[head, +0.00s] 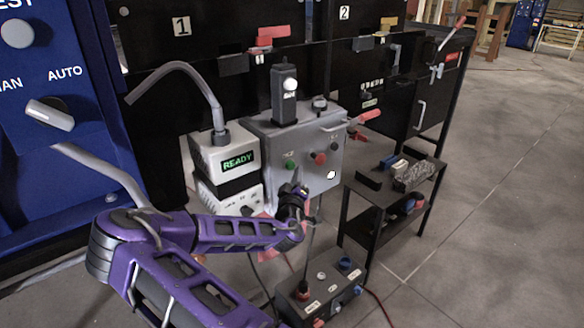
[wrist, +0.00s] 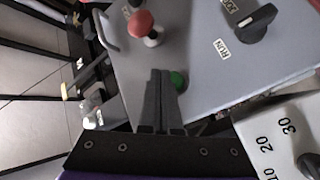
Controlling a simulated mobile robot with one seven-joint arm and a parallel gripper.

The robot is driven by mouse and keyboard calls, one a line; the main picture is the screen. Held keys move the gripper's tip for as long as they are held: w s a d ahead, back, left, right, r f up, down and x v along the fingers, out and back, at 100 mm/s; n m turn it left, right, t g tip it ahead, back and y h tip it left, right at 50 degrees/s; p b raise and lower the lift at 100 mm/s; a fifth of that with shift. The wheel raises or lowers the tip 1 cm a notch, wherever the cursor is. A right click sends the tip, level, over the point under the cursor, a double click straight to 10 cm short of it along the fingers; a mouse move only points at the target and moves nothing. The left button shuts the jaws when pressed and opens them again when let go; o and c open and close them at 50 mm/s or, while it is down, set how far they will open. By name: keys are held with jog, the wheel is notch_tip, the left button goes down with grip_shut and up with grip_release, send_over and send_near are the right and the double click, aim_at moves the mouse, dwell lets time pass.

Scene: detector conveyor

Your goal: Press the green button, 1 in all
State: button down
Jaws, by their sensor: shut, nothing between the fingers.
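The green button (head: 290,164) is on the front of a grey control box (head: 265,135). In the wrist view the green button (wrist: 179,80) shows just right of my fingertips, and its left edge is partly hidden by them. My gripper (wrist: 160,73) is shut with nothing between its fingers. In the head view my gripper (head: 296,177) is just below the green button, close to the box face. I cannot tell whether the fingertips touch the button or the box.
A red mushroom button (head: 319,158) and a black RUN knob (wrist: 257,22) are on the same box. A white READY unit (head: 225,155) stands left. A black pendant box (head: 322,287) is below, and a small black table (head: 360,190) is right. Floor at far right is clear.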

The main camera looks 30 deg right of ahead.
jog(key=shift+w, duration=0.2)
jog(key=shift+w, duration=0.25)
